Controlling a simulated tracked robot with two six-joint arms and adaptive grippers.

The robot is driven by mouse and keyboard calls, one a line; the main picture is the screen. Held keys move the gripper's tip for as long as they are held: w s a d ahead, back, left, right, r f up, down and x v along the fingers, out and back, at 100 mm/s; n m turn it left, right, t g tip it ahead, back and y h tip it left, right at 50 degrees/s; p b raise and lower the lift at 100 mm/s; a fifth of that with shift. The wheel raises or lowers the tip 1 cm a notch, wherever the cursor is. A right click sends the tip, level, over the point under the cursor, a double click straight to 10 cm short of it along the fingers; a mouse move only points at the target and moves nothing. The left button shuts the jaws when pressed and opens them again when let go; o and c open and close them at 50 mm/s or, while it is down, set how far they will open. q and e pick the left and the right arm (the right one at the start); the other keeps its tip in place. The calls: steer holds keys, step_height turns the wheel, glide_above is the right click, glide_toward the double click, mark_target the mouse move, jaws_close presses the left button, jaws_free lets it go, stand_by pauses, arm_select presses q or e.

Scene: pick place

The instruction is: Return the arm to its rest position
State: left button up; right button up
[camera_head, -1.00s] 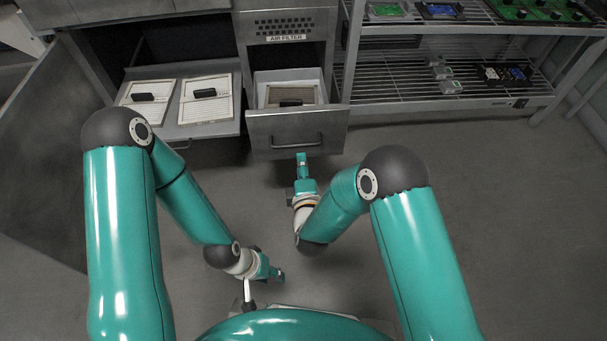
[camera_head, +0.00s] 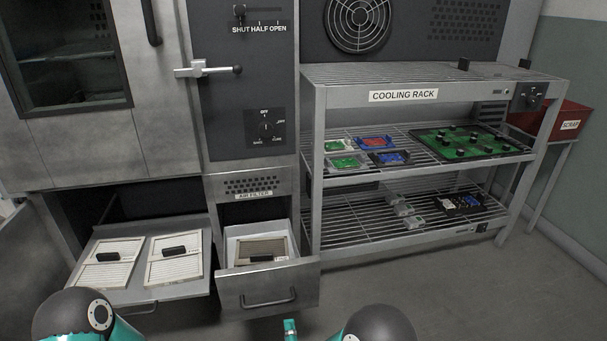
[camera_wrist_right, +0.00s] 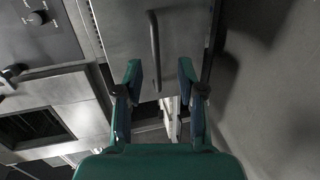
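My right gripper (camera_wrist_right: 159,70) is open in the right wrist view, with nothing between its fingers. A steel drawer front with a bar handle (camera_wrist_right: 155,48) shows beyond the fingertips. In the head view only a teal bit of my right gripper (camera_head: 290,329) shows at the bottom edge, in front of the air filter drawer (camera_head: 240,287). That drawer is pulled out and holds a framed filter (camera_head: 262,251). Dark elbow joints of both my arms show along the bottom edge. My left gripper is out of view.
A pulled-out tray (camera_head: 140,290) at left holds two white filter panels (camera_head: 107,262) with black handles. The cooling rack (camera_head: 402,96) at right carries several circuit boards (camera_head: 470,141). A red scrap bin (camera_head: 567,122) stands at far right. Floor (camera_head: 450,290) before the rack is clear.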

steer(key=w+d+f+m+g+h, duration=0.1)
steer(key=w+d+f+m+h, duration=0.15)
steer(key=d, duration=1.25)
steer(key=s+d+f+m+g, duration=0.4)
steer(key=s+d+f+m, duration=0.2)
steer(key=s+a+f+m+g+y, duration=0.2)
steer(key=s+m+g, duration=0.4)
steer(key=s, duration=0.4)
steer(key=s+a+f+m+g+y, duration=0.2)
steer(key=s+a+f+m+g, duration=0.15)
steer(key=s+m, duration=0.6)
step_height(320, 180, up, 32)
steer(key=s+d+n+p, duration=0.1)
steer(key=n+p, duration=0.1)
steer(key=p, duration=2.9)
steer(key=shift+f+h, duration=0.1)
steer(key=shift+h, duration=0.15)
